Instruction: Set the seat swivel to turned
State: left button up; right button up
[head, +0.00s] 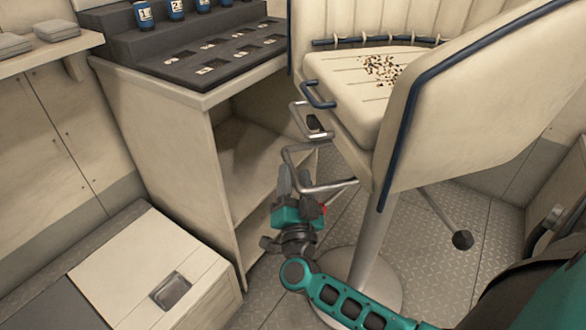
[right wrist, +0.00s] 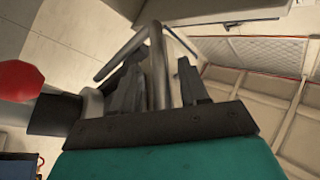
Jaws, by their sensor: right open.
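The cream seat (head: 350,85) with blue piping stands on a grey pedestal (head: 372,245) at the right of the head view. A blue handle (head: 318,97) and a bent grey metal bar (head: 298,120) are at its left edge. A lower bent grey bar (head: 325,187) sticks out under the seat. My right gripper (head: 292,180) is open at this lower bar. In the right wrist view, a grey bar (right wrist: 157,62) passes between the open fingers of my right gripper (right wrist: 160,88); I cannot tell whether they touch it. My left gripper is not in view.
A lever with a dark knob (head: 462,239) sticks out from the pedestal's right side. A cabinet with open shelves (head: 212,100) stands close to the left of the gripper. Dark specks (head: 380,68) lie on the seat. A low locker (head: 135,255) is at the lower left.

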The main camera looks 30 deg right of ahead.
jog(key=shift+w+d, duration=0.1)
jog(key=shift+w, duration=0.05)
jog(key=shift+c, duration=0.2)
jog(key=shift+r, duration=0.1)
grip_shut()
dwell(0.4)
